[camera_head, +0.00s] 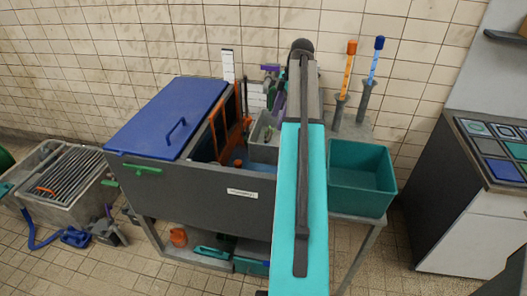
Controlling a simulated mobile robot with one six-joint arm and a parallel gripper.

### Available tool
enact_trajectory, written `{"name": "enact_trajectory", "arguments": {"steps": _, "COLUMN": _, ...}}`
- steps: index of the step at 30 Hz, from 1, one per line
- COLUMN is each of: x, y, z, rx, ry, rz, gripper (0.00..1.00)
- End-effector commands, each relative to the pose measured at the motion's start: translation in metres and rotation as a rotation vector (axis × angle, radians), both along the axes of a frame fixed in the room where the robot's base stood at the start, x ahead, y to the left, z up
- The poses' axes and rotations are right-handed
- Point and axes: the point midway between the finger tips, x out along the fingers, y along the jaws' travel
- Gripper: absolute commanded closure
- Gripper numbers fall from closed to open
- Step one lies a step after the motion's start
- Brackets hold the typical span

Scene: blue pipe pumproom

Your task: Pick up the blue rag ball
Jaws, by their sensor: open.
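My arm, teal and grey, crosses the picture from the bottom centre up to a dark joint and hides part of the bin's right end. I cannot make out my gripper's fingers; the arm hides what lies behind it.
The grey bin (200,185) has a blue lid (165,112) over its left part. Orange frames (217,128) stand in its opening, beside a grey inner tray (263,150). A teal tub (362,178) stands right of my arm. A dark cabinet (440,190) stands farther right.

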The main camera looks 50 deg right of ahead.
Motion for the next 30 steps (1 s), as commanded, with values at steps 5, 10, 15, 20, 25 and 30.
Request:
{"name": "enact_trajectory", "arguments": {"steps": 5, "x": 0.0, "y": 0.0, "z": 0.0, "rx": 0.0, "ry": 0.0, "rz": 0.001, "gripper": 0.41}}
{"name": "enact_trajectory", "arguments": {"steps": 10, "x": 0.001, "y": 0.002, "z": -0.004, "rx": 0.0, "ry": 0.001, "rz": 0.001, "gripper": 0.41}}
{"name": "enact_trajectory", "arguments": {"steps": 15, "x": 0.003, "y": 0.006, "z": -0.017, "rx": 0.002, "ry": 0.001, "rz": 0.001, "gripper": 0.41}}
{"name": "enact_trajectory", "arguments": {"steps": 20, "x": 0.006, "y": 0.01, "z": -0.035, "rx": 0.002, "ry": 0.002, "rz": 0.002, "gripper": 0.41}}
{"name": "enact_trajectory", "arguments": {"steps": 25, "x": 0.009, "y": 0.014, "z": -0.053, "rx": 0.002, "ry": 0.002, "rz": 0.002, "gripper": 0.41}}
{"name": "enact_trajectory", "arguments": {"steps": 30, "x": 0.013, "y": 0.018, "z": -0.07, "rx": 0.002, "ry": 0.001, "rz": 0.003, "gripper": 0.41}}
